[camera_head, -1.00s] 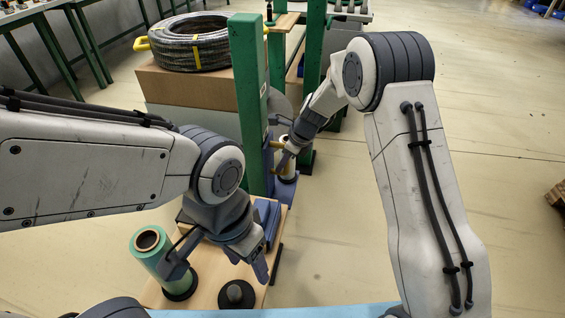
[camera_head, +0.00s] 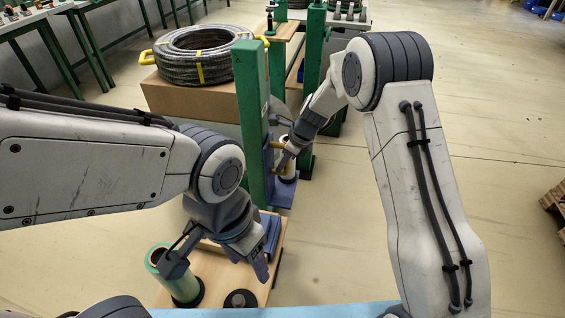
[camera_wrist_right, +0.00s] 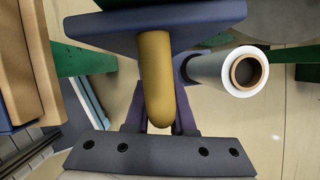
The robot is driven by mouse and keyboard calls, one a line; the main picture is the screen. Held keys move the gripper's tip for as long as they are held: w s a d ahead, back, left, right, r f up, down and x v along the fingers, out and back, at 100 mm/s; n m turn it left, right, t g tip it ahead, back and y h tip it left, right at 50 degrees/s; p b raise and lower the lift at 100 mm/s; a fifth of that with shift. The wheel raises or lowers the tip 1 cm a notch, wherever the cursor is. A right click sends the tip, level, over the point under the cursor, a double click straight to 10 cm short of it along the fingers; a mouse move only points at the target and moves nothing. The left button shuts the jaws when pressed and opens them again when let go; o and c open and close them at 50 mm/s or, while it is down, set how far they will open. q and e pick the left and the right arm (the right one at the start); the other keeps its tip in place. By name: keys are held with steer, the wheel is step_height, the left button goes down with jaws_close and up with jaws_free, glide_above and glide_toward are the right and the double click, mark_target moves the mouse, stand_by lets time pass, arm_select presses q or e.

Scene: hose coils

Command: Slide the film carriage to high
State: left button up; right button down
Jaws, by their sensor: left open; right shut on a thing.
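The film carriage (camera_head: 282,190) is a blue bracket on the right side of a green post (camera_head: 254,120), with a white film roll (camera_head: 288,170) on it. In the right wrist view its blue plate (camera_wrist_right: 90,28) bears a yellow handle (camera_wrist_right: 155,65), and the white film roll (camera_wrist_right: 205,68) is beside it. My right gripper (camera_head: 283,150) is shut on the yellow handle; the wrist view shows its fingers (camera_wrist_right: 157,115) around the handle's lower end. My left gripper (camera_head: 217,267) is open and empty above the wooden base, beside a green film roll (camera_head: 180,280).
The wooden base (camera_head: 228,277) also carries a black disc-shaped piece (camera_head: 240,299). Behind the post, a hose coil (camera_head: 196,65) lies on a cardboard box (camera_head: 190,100). More green posts and a bench stand beyond. The floor (camera_head: 500,110) at right is mostly clear.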

step_height(320, 180, up, 9)
steer(key=p, duration=0.8)
steer(key=shift+w+d, duration=0.1)
steer(key=shift+w, duration=0.05)
steer(key=shift+f, duration=0.1)
steer(key=c, duration=1)
jaws_free()
steer(key=shift+o, duration=1.2)
steer(key=shift+f, duration=0.1)
steer(key=v, duration=1)
steer(key=shift+r, duration=0.25)
